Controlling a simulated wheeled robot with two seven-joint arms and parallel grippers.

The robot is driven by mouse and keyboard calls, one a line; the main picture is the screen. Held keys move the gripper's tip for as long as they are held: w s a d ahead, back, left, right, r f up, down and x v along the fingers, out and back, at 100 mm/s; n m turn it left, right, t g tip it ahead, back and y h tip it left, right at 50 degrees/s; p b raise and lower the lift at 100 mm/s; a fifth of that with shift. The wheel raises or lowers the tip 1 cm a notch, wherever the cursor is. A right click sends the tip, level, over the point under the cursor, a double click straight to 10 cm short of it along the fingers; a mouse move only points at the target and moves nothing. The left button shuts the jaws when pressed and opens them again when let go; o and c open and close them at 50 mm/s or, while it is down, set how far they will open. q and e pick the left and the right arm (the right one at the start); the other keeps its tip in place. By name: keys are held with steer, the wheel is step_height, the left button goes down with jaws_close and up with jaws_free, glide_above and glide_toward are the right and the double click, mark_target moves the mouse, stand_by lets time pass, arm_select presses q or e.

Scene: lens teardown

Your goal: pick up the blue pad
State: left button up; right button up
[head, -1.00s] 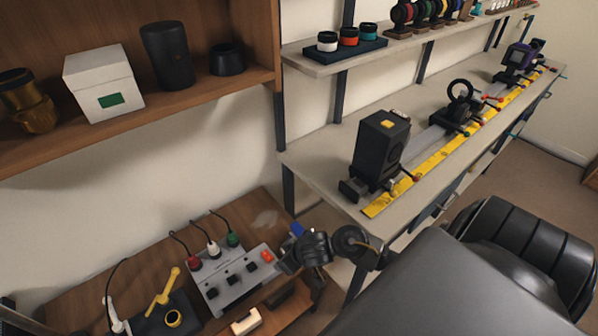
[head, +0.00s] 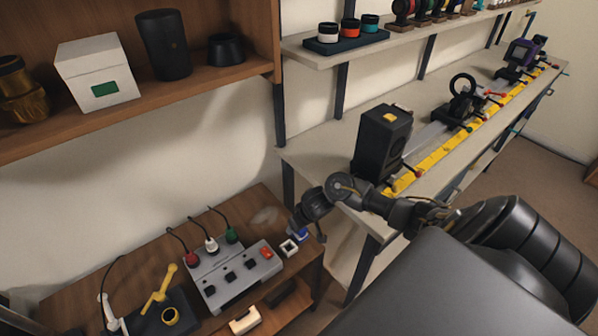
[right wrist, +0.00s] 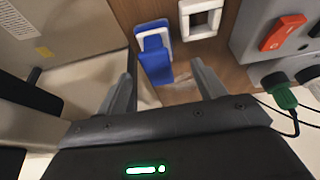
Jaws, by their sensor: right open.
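The blue pad (right wrist: 155,65) shows in the right wrist view beyond my fingers, lying against a white frame-like piece (right wrist: 154,37) on the wooden bench. In the head view only a bit of blue (head: 300,234) shows beneath my right gripper (head: 298,223). In the right wrist view my right gripper (right wrist: 162,82) is open, its two fingers apart with the pad seen between and beyond them. I see no contact with the pad. My left gripper is not in view.
A white square ring (head: 289,248) lies beside the pad. A grey control box (head: 236,279) with a red switch and cabled plugs stands to its left. The grey workbench (head: 318,164) edge is close to my right arm.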

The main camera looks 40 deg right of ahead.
steer(key=shift+b+x, duration=0.8)
steer(key=shift+x, duration=1.9)
steer(key=shift+d, duration=0.1)
steer(key=c, duration=1.1)
steer(key=shift+o, duration=0.2)
steer(key=shift+r, duration=0.15)
